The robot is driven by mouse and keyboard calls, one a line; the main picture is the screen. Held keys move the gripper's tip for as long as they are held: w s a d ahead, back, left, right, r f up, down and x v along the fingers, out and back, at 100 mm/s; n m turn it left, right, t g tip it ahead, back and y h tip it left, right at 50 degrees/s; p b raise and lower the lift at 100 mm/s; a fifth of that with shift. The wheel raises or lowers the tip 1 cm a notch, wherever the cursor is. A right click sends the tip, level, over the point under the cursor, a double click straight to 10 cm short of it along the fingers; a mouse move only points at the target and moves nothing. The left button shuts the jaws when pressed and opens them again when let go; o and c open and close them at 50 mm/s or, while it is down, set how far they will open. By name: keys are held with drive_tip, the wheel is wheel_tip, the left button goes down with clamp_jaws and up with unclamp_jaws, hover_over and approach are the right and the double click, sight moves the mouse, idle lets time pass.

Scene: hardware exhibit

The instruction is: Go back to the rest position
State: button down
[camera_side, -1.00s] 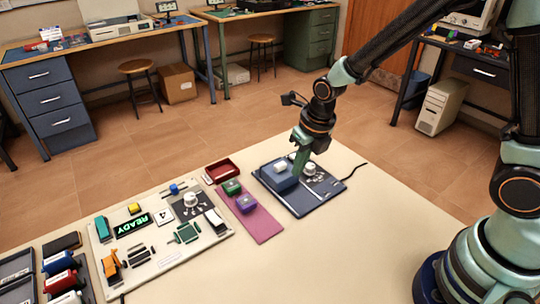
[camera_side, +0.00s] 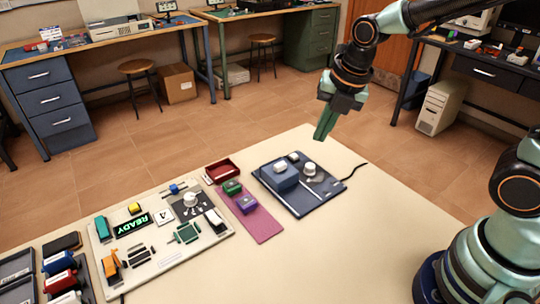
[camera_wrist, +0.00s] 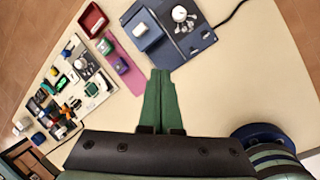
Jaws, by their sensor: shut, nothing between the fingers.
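My gripper (camera_side: 326,122) is raised in the air above the back edge of the table, over the far side of the blue panel. Its green fingers are together with nothing between them. In the wrist view, the closed fingers (camera_wrist: 160,98) point toward the blue panel (camera_wrist: 196,48) and bare table. The blue panel (camera_side: 318,196) carries a blue block with a white top (camera_side: 280,172) and a white knob (camera_side: 310,169). The gripper is apart from all of them.
A pink mat (camera_side: 262,226) holds a green block (camera_side: 232,187) and a purple block (camera_side: 246,204). A red tray (camera_side: 222,170) lies behind it. A pale control board (camera_side: 165,262) with a READY display is at left. The right part of the table (camera_side: 350,255) is clear.

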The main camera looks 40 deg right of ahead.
drive_tip(key=s+d+r+m+t, duration=0.1)
drive_tip(key=s+d+r+m, duration=0.1)
drive_tip(key=m, duration=1.1)
drive_tip(key=s+d+r+m+t, duration=0.1)
drive_tip(key=s+d+r+m, duration=0.2)
drive_tip(key=m, duration=1.1)
drive_tip(key=shift+s+r, duration=0.7)
drive_tip(key=shift+s, duration=0.5)
